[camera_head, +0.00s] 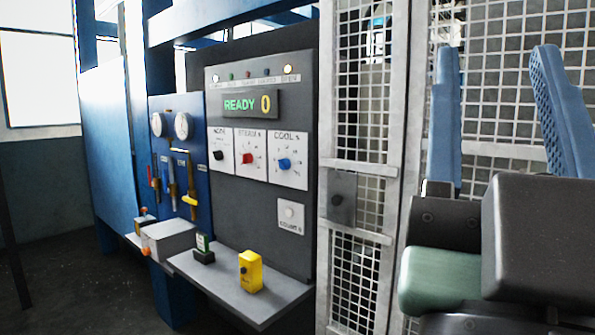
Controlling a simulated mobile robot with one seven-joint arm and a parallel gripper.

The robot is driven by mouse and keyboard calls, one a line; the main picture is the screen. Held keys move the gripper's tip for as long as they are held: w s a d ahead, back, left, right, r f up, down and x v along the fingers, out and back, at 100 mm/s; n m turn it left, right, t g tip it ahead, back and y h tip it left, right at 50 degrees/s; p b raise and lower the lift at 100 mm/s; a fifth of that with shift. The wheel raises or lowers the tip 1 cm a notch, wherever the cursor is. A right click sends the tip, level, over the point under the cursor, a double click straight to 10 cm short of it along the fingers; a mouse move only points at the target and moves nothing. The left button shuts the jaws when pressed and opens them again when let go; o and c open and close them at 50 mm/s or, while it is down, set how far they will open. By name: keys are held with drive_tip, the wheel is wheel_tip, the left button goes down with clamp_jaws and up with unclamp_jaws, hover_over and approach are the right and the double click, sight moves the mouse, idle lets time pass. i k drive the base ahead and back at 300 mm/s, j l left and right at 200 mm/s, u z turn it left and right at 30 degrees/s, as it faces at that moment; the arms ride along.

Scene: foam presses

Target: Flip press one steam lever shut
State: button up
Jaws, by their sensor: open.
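A blue press panel (204,192) stands left of centre with two round gauges and several levers. One lever has a red handle (155,184) at left, one is grey with an orange end (171,189) in the middle, and one has a yellow handle (190,200) at right. They appear to hang roughly vertical. Their labels are too small to read, so I cannot tell which is the steam lever or which press this is. My gripper (497,62), with blue fingers, is at the far right. Its fingers point up, apart and empty, well away from the levers.
A grey control panel (240,222) reads READY 0 and carries red, blue and other dials. A shelf (215,279) below holds a yellow box (250,271) and a small dark-based sign (203,249). A grey box (168,240) sits below the levers. A wire mesh gate (361,110) stands near my gripper.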

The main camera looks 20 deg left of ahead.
sight(149, 176)
drive_tip(key=i+j+u, duration=0.3)
drive_tip(key=j+u, duration=0.15)
drive_tip(key=i+j+u, duration=0.3)
drive_tip(key=u, duration=0.15)
drive_tip(key=i+j+u, duration=0.3)
drive_tip(key=u, duration=0.2)
drive_tip(key=i+j, duration=0.15)
drive_tip(key=i, duration=0.45)
drive_tip(key=i+j, duration=0.1)
drive_tip(key=i, duration=0.5)
drive_tip(key=j+u, duration=0.05)
